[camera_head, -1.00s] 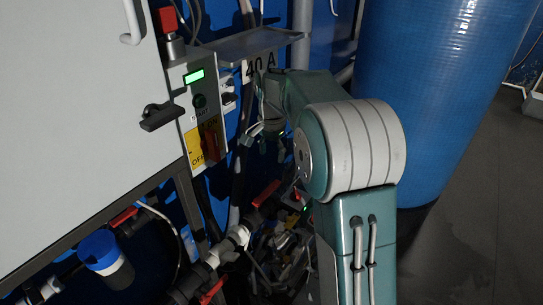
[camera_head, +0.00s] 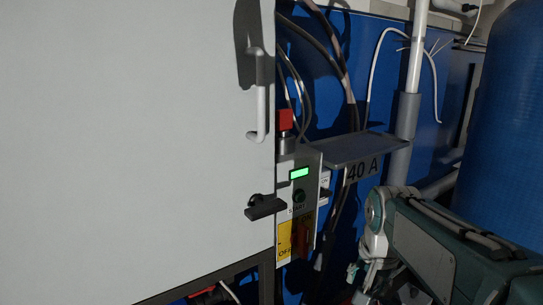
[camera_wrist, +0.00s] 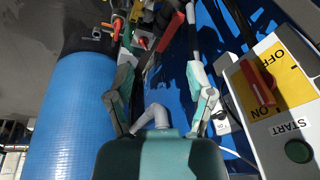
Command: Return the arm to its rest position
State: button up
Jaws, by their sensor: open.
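My gripper (camera_wrist: 160,74) is open and empty in the wrist view, its two teal-and-grey fingers spread apart. In the head view my arm (camera_head: 440,245) reaches in from the lower right. Its end is low beside the control box (camera_head: 318,178), and the fingers are only partly visible there. In the wrist view the box is to the right, with its green START button (camera_wrist: 298,151), yellow switch plate (camera_wrist: 290,72) and red switch handle (camera_wrist: 257,77). The gripper is apart from these parts.
A large pale cabinet (camera_head: 130,130) with a black handle (camera_head: 264,207) fills the left. A grey shelf (camera_head: 355,149) juts out above the 40 A label. A blue tank (camera_head: 505,130) stands at right. Red-handled valves and pipes (camera_wrist: 140,42) lie beyond the fingers.

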jog(key=s+a+f+n+t, duration=0.1)
jog(key=s+n, duration=0.2)
jog(key=s, duration=0.4)
jog(key=s+a+f+n+t, duration=0.1)
jog(key=s+n, duration=0.1)
jog(key=s, duration=0.6)
jog(key=shift+a+f+n+t, duration=0.3)
jog(key=shift+a+n+t, duration=0.05)
jog(key=shift+n+t, duration=0.05)
jog(key=shift+s, duration=0.1)
jog(key=shift+c, duration=0.8)
